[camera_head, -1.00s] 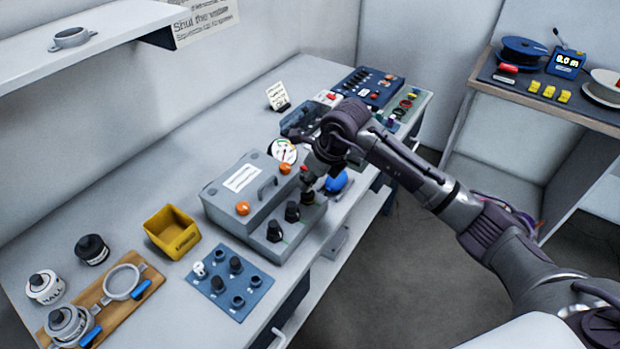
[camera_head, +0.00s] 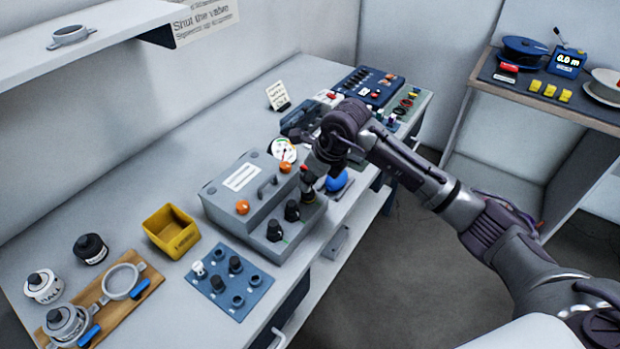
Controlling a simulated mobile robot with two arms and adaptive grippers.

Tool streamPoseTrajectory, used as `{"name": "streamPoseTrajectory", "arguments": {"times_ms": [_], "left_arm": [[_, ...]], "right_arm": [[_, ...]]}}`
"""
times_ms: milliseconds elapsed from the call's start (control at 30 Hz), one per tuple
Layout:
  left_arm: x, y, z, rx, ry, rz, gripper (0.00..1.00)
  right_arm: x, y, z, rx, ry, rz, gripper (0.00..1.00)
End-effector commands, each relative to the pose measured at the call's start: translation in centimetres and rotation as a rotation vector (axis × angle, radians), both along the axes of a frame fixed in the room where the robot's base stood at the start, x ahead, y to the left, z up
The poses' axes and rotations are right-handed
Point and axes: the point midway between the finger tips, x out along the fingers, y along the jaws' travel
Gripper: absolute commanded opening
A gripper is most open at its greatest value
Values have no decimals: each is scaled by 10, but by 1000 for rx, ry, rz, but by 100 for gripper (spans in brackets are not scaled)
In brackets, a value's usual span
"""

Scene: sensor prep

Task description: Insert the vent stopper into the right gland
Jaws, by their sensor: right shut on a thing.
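The grey junction box (camera_head: 222,206) stands on the bench, with a lower front ledge carrying dark glands. The left gland (camera_head: 274,231) and the middle gland (camera_head: 292,211) show clearly, each with a black top. My right gripper (camera_head: 308,186) points down over the right end of this ledge and is shut. A small dark piece (camera_head: 307,196), perhaps the vent stopper, shows just under its fingertips. The fingers mostly hide the right gland, so I cannot tell whether the piece is seated in it or above it. My left gripper is out of view.
A blue tray (camera_head: 257,281) with several small fittings lies in front of the box. A yellow bin (camera_head: 186,218) stands to its left. A blue round object (camera_head: 338,181) sits just right of my gripper.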

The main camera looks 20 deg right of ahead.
Motion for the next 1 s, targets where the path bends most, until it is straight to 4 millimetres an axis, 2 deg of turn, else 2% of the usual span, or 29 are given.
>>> {"name": "streamPoseTrajectory", "arguments": {"times_ms": [1000], "left_arm": [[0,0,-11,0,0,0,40]], "right_arm": [[0,0,-13,0,0,0,0]]}}
